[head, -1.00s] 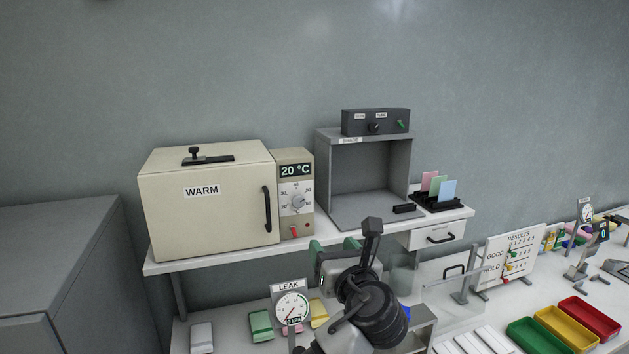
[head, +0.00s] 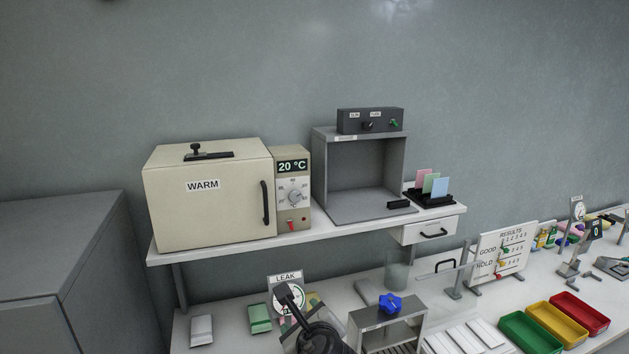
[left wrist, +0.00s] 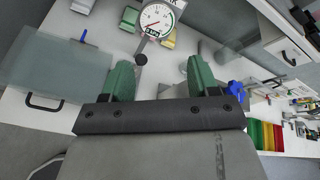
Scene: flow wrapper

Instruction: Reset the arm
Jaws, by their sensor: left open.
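The LEAK gauge (left wrist: 157,18) shows beyond the fingers at the top of that view. The blue star-shaped knob (left wrist: 236,88) shows just right of the right finger. My right gripper is in neither view.
The WARM oven (head: 205,205) and a grey open-fronted box (head: 365,170) stand on the upper shelf. Below are a grey housing with a blue knob (head: 390,305), a clear lidded box (left wrist: 45,80), a results board (head: 505,255) and green, yellow and red trays (head: 556,323).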

